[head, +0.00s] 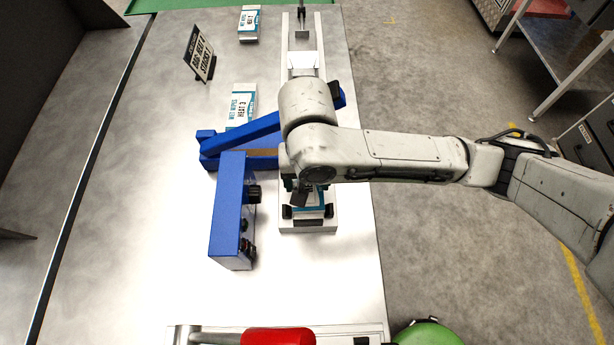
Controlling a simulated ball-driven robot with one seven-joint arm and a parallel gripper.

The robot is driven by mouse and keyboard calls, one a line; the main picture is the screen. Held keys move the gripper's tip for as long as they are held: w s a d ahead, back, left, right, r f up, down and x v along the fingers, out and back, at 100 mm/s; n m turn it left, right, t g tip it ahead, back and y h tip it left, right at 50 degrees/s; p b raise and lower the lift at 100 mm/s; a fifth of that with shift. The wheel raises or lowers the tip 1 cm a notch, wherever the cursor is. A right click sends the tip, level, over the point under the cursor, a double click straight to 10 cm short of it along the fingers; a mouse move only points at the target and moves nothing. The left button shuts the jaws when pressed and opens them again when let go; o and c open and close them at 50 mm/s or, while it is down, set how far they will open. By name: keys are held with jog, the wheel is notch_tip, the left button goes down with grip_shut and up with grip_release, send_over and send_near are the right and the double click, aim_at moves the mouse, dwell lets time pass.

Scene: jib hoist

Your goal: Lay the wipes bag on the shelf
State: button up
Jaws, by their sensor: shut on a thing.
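My gripper (302,196) points down at the near end of the light rail, mostly hidden under my own arm. Only dark parts of it show. It is shut on what looks like a white and blue wipes bag (312,210), of which only a small part shows between black blocks. I cannot tell whether this bag touches the rail. Another wipes bag (240,104), marked HEAT 3, lies on the pale surface behind the blue jib. A further bag (249,23) lies at the far end. I cannot make out which surface is the shelf.
The blue jib (250,136) reaches toward the rail (297,62), close to my arm. A blue control box (230,212) with dark knobs stands left of my gripper. A small dark sign (199,54) stands at the back left. The pale table (130,215) is clear at left.

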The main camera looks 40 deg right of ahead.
jog(key=shift+f, duration=0.15)
jog(key=o, duration=1.2)
jog(key=shift+c, duration=0.2)
notch_tip(320, 180, up, 11)
jog(key=p, duration=0.1)
jog(key=shift+p, duration=0.35)
